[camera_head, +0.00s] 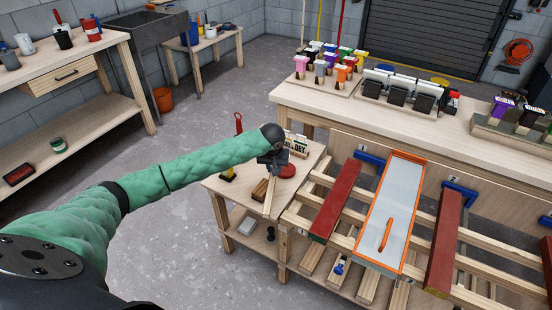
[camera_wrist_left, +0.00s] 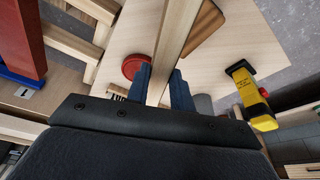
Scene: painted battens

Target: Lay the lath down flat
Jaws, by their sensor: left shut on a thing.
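The lath (camera_head: 270,197) is a pale, narrow wooden strip at the small side table. My left gripper (camera_head: 270,166) is shut on it above the tabletop. In the left wrist view the lath (camera_wrist_left: 178,35) runs up and away from between the two blue fingers of the gripper (camera_wrist_left: 161,84). Its end nearest me is hidden by the gripper. I cannot tell whether its far end touches the tabletop (camera_head: 232,190). My right gripper is not in view.
On the side table are a brown wooden block (camera_head: 260,187), a yellow-and-black tool (camera_wrist_left: 250,92) and a red round thing (camera_head: 287,171). To the right is a slatted rack with red battens (camera_head: 337,200) and an orange-rimmed tray (camera_head: 422,160). The tabletop's front left is mostly clear.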

